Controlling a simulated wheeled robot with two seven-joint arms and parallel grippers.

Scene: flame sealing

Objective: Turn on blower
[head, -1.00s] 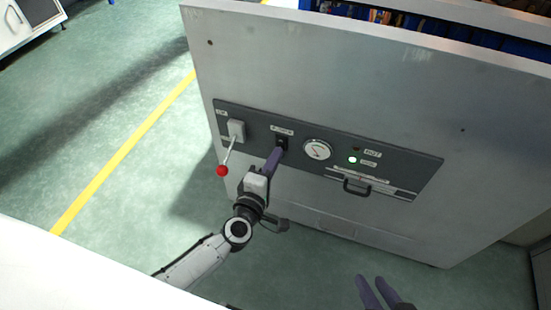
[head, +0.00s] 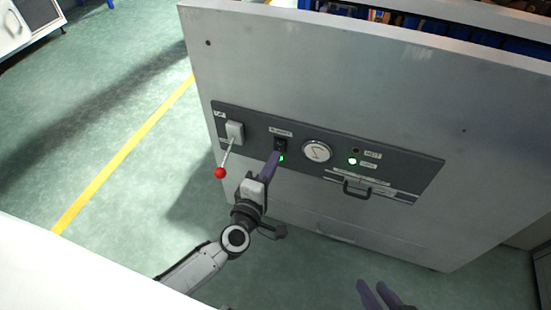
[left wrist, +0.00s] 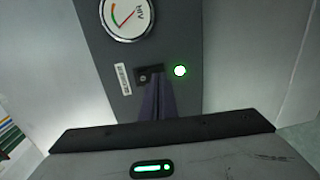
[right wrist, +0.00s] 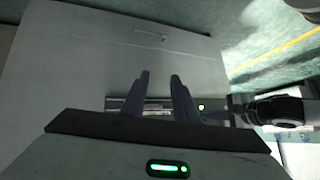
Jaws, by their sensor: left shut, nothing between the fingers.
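The blower switch (head: 280,143) is a small black rocker on the dark control panel (head: 411,169) of the grey cabinet. A green light glows just below it. In the left wrist view the switch (left wrist: 146,77) is partly hidden by my fingers, and the green light (left wrist: 180,71) is to its right. My left gripper (head: 274,158) is shut and empty, with its fingertips just below the switch; I cannot tell whether they touch it. My right gripper (head: 371,284) is open and empty, low in front of the cabinet, and its spread fingers show in the right wrist view (right wrist: 160,75).
A lever with a red ball knob (head: 220,173) sticks out left of the switch. A round gauge (head: 317,152), a lit green lamp (head: 353,161) and a black handle (head: 356,188) are to the right. Open green floor (head: 110,130) lies at the left.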

